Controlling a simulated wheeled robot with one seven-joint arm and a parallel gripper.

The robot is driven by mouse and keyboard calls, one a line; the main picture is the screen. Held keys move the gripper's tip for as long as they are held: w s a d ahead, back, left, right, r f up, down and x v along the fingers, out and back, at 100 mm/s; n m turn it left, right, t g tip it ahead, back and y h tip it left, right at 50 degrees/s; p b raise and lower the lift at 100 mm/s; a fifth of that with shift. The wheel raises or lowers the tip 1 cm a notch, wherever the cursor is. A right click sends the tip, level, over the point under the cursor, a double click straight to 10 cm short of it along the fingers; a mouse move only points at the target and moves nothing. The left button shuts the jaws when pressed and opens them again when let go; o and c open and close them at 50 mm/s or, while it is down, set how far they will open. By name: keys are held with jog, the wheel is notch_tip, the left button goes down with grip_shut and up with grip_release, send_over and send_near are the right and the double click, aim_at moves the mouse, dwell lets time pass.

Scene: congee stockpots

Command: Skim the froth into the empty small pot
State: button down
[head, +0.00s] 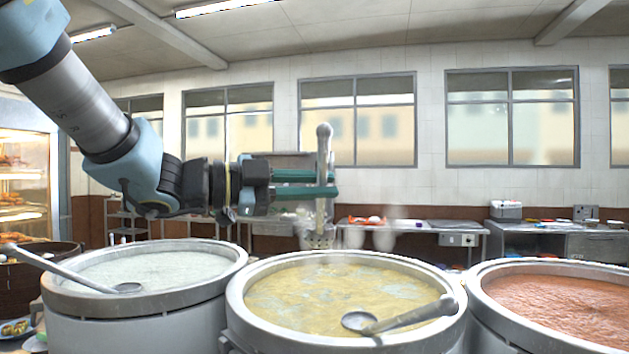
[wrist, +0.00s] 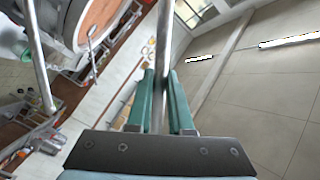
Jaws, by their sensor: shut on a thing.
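My gripper (head: 332,183) is shut on the upright metal handle of a skimmer (head: 325,150). Its teal fingers also close on the handle (wrist: 163,45) in the wrist view. The skimmer's perforated lower end (head: 318,238) hangs down and shows above the far rim of the middle stockpot (head: 236,300); I cannot tell its exact depth. This pot holds yellow broth with pale froth patches (head: 330,290) on its surface. A ladle (head: 400,316) rests across its right front rim. I cannot make out an empty small pot in either view.
A left stockpot (head: 70,300) holds white congee, with a ladle (head: 70,270) across it. A right stockpot (head: 490,305) holds red-brown liquid. A dark round container (head: 30,285) stands far left. Steel counters (head: 530,228) line the back wall.

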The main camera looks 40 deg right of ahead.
jog(key=s+a+m+g+y+p, duration=0.2)
jog(key=s+a+m+g+y, duration=0.5)
jog(key=s, duration=0.6)
jog(key=s+a+m+g+y+p, duration=0.2)
jog(key=s+a+m+g+y, duration=0.15)
jog(key=s+a, duration=0.8)
notch_tip(320, 180, down, 25)
jog(key=s+d+b, duration=0.2)
jog(key=b, duration=1.8)
jog(key=shift+t+y+b, duration=0.3)
jog(key=shift+t+y, duration=0.05)
jog(key=shift+d, duration=0.1)
jog(key=y+p, duration=0.1)
jog(key=m+t+y+p, duration=0.2)
jog(key=shift+w+d+r, duration=0.15)
jog(key=shift+w+d, duration=0.05)
jog(key=shift+d, duration=0.05)
jog(key=shift+r, duration=0.1)
